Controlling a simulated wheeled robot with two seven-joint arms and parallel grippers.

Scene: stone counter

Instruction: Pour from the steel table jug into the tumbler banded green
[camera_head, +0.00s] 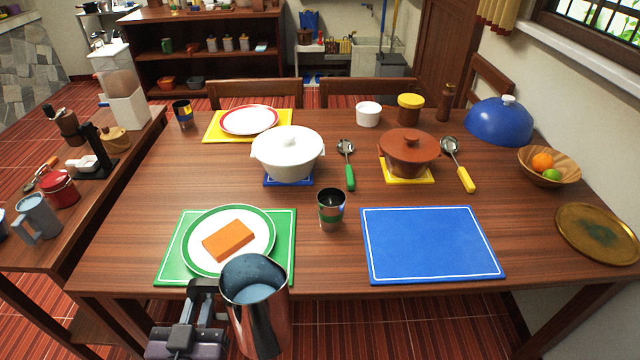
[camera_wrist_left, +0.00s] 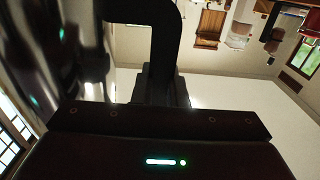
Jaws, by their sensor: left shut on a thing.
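The steel table jug (camera_head: 262,318) is in the head view at the bottom, in front of the table's near edge. It looks upright, with pale liquid visible inside its mouth. My left gripper (camera_head: 208,300) is shut on the jug from its left side; the jug hides part of the fingers. In the left wrist view the jug's shiny side (camera_wrist_left: 50,60) fills the upper left. The tumbler banded green (camera_head: 331,210) stands upright on the table, to the right of and beyond the jug, and apart from it. My right gripper is not in view.
A green-rimmed plate (camera_head: 205,257) with an orange block lies on a green mat, just beyond the jug. An empty blue mat (camera_head: 432,245) lies right of the tumbler. A white tureen (camera_head: 288,152) and a green-handled ladle (camera_head: 349,172) are behind the tumbler.

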